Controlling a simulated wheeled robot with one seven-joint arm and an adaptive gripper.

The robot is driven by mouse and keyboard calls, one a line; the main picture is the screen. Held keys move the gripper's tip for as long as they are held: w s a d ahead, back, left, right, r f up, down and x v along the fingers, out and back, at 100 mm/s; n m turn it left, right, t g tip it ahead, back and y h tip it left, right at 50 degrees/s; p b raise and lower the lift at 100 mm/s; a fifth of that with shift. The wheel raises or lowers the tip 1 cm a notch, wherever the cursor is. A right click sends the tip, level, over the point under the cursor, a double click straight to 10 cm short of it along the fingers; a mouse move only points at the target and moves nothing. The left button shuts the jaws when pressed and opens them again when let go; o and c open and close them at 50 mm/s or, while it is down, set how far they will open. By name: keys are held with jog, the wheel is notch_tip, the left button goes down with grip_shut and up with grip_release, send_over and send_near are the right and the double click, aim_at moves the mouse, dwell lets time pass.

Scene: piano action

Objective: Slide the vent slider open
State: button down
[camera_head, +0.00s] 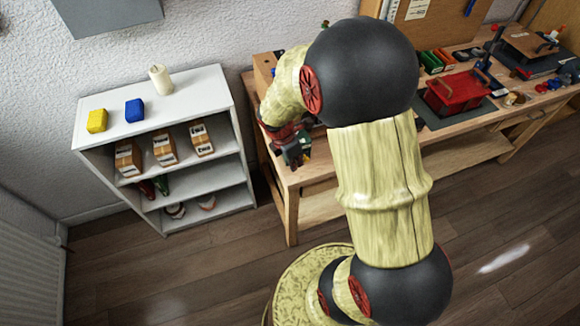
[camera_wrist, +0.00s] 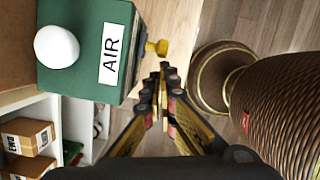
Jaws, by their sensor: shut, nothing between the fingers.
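In the head view my gripper (camera_head: 296,155) is at the left end of the workbench, and my arm hides most of the box.
A white shelf (camera_head: 150,100) with a candle, yellow and blue blocks and boxes stands left of the workbench (camera_head: 290,180). A red box (camera_head: 457,92) and other items lie on the bench's right part. The wooden floor in front is clear.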

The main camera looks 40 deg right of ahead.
jog(key=shift+d, duration=0.1)
jog(key=shift+s+d+r+p, duration=0.2)
jog(key=shift+d+r+p, duration=0.15)
jog(key=shift+d+p, duration=0.5)
jog(key=shift+w+d, duration=0.1)
jog(key=shift+a+f, duration=0.15)
jog(key=shift+a, duration=0.05)
jog(key=a, duration=0.2)
jog(key=a+f, duration=0.1)
jog(key=shift+w+a+f, duration=0.1)
jog(key=shift+a, duration=0.25)
jog(key=p+v, duration=0.3)
jog(key=v, duration=0.6)
jog(key=shift+a, duration=0.1)
